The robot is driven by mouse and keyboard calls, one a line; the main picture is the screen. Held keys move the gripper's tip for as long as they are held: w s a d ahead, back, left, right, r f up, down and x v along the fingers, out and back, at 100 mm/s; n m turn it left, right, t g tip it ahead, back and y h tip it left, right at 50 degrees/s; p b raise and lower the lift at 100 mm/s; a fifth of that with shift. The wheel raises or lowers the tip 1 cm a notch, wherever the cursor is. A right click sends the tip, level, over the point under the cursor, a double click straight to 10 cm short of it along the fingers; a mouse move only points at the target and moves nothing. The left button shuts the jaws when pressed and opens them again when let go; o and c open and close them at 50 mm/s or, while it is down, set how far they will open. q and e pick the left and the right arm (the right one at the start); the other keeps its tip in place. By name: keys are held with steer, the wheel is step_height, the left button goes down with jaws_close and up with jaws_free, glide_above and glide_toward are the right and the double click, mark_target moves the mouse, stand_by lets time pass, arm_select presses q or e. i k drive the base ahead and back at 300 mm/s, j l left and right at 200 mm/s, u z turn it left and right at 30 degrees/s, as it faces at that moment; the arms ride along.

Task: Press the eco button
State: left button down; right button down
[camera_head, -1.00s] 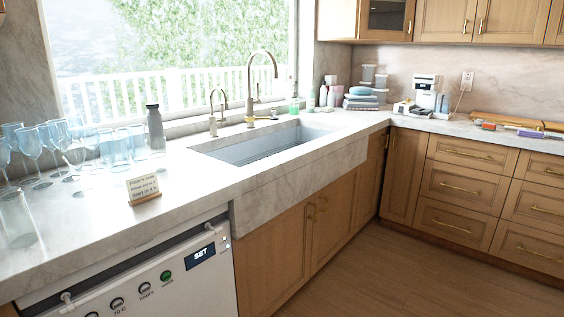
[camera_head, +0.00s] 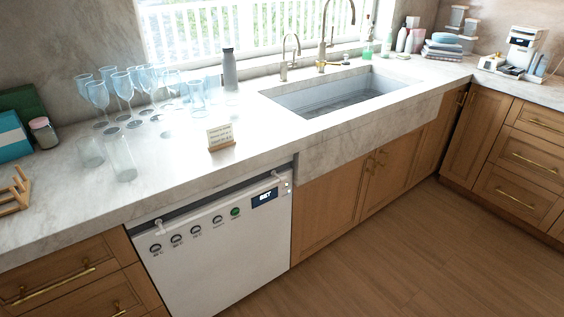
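A white dishwasher (camera_head: 215,262) stands under the counter in the head view. Its top front carries a row of several round buttons with small labels too small to read. The leftmost buttons are dark, and one button (camera_head: 235,211) at the right of the row is green. I cannot tell which one is marked eco. A dark display (camera_head: 265,198) reading "SET" sits right of the green button. Neither of my grippers shows in this view.
A small sign (camera_head: 220,136) stands on the marble counter (camera_head: 180,165) above the dishwasher. Several glasses (camera_head: 122,88) and a grey bottle (camera_head: 229,70) stand behind it. A sink (camera_head: 335,95) lies to the right. The wooden floor (camera_head: 400,250) in front is clear.

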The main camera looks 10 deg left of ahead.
mark_target(177, 239)
steer(key=k+j+u, duration=0.15)
steer(key=u, duration=1)
